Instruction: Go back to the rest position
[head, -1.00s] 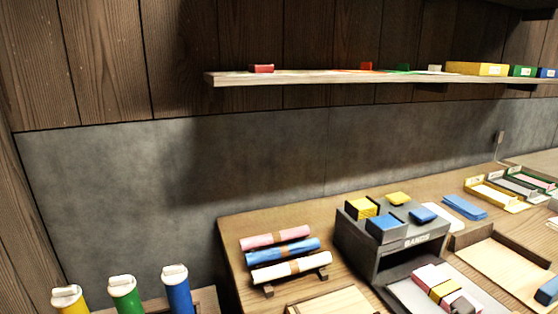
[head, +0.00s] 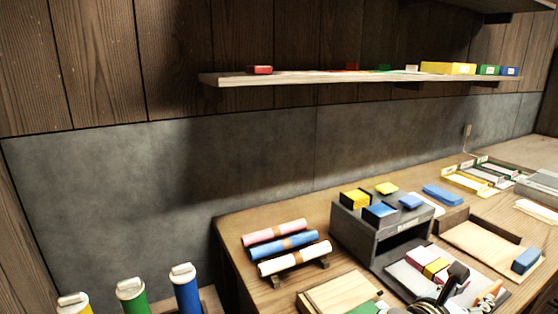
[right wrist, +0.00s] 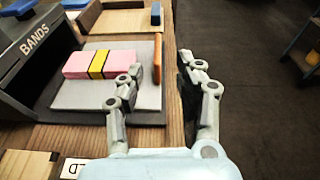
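My right gripper (head: 460,286) shows at the bottom right of the head view, in front of the grey tray. In the right wrist view my right gripper (right wrist: 162,70) is open, with a clear gap and nothing between its fingers. Its left finger is over the right part of the grey tray (right wrist: 75,96), near a pink stack with a yellow band (right wrist: 82,66). The stack lies on the tray, apart from the fingers as far as I can tell. My left gripper is not in view.
A dark box marked BANDS (head: 372,236) stands behind the tray. Rolled bundles (head: 290,245) lie on a rack to its left. A shelf (head: 300,78) runs along the wall above. Dark floor (right wrist: 252,80) is open to the right in the wrist view.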

